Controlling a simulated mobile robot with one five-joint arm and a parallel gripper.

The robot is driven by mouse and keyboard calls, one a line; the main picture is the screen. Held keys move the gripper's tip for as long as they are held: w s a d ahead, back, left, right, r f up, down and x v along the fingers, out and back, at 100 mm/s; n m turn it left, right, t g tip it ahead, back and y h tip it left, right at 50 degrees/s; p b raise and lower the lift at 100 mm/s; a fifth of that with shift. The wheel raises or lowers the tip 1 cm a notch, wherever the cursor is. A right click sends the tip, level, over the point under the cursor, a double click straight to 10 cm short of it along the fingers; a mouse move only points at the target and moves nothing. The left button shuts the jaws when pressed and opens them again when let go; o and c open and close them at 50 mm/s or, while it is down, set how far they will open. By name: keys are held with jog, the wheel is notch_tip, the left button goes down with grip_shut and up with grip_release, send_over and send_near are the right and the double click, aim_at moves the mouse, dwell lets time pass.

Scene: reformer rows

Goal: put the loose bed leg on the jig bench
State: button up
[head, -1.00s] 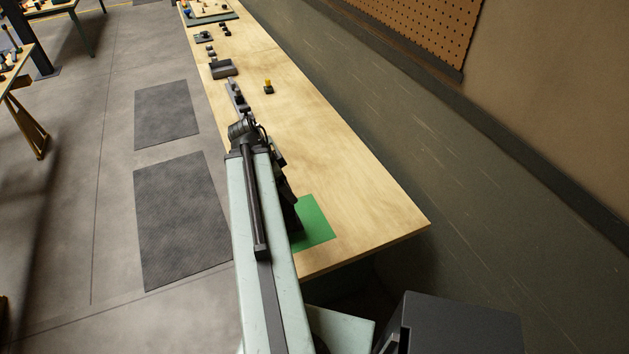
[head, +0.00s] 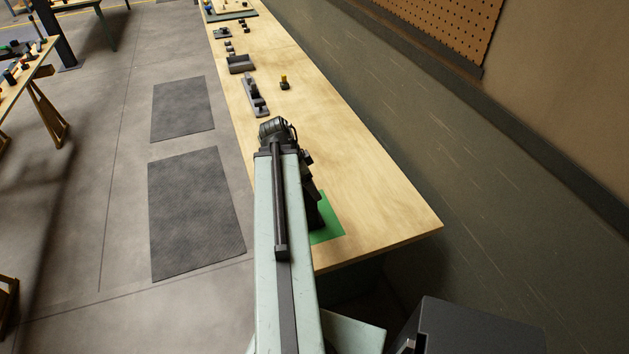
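A long pale wooden bench (head: 365,195) runs from the near right to the far top; I cannot tell whether it is the jig bench. A green patch (head: 328,234) lies at its near end. My pale green arm reaches over the bench's near left edge. The dark end of my arm with my gripper (head: 314,212) hangs over the green patch, mostly hidden behind the arm. Its fingers cannot be made out, nor whether they hold anything. I cannot pick out a loose bed leg in this view.
On the bench beyond my arm stand a long grey fixture (head: 254,97), a small dark block with a yellow top (head: 284,82) and a grey tray-like block (head: 241,64). Two dark floor mats (head: 195,215) lie left of the bench. Another table (head: 32,75) stands at far left.

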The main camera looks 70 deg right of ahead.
jog(key=shift+f, duration=0.3)
jog(key=o, duration=2)
jog(key=shift+c, duration=0.2)
jog(key=shift+r+p, duration=0.4)
jog(key=shift+p, duration=0.1)
jog(key=p+v, duration=1)
jog(key=v, duration=0.1)
jog(key=shift+w+r, duration=0.15)
jog(key=shift+r, duration=0.05)
